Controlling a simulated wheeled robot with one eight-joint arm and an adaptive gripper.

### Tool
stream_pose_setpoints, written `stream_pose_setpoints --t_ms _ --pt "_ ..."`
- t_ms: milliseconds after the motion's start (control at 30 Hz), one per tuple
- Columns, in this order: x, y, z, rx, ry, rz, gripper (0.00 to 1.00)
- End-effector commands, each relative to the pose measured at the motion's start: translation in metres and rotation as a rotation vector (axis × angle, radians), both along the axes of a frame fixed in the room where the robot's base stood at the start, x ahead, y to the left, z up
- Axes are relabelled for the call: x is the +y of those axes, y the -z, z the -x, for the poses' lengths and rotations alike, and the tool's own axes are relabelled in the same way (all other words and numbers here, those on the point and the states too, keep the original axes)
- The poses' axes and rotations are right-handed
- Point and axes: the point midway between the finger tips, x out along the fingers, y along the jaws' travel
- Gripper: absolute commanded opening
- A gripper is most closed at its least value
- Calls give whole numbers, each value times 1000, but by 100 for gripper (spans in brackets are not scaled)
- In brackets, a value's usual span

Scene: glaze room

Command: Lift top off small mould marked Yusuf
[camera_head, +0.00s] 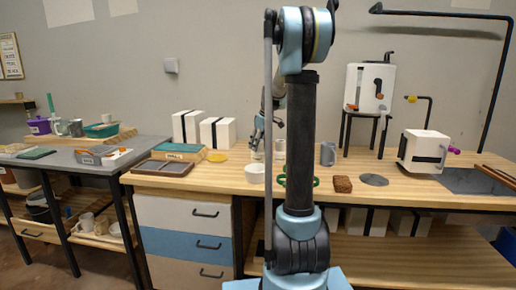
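Two white plaster blocks with dark straps, which look like moulds, stand at the back of the wooden bench. The taller one (187,126) is on the left, and the smaller one (219,133) is to its right and a little nearer. I cannot read any name on either. My gripper (259,136) hangs to the right of the smaller block, apart from it, above a pale jar or cup. My own arm hides part of the gripper, and its fingers are too small to tell open from shut.
A white bowl (254,173), a grey mug (328,153) and a brown sponge-like block (342,184) are near my arm.

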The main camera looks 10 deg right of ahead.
Motion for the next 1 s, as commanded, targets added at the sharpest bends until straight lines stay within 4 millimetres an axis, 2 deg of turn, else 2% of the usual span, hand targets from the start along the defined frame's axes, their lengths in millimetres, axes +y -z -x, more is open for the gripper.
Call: stream_pose_setpoints --t_ms 33,67,100,467,567,1000 --pt "0 0 0 0 0 0 30" --pt "0 0 0 0 0 0 23" --pt "0 0 0 0 0 0 21" --pt "0 -5 0 0 0 0 21" --pt "0 -16 0 0 0 0 21" --pt "0 -87 0 0 0 0 21"
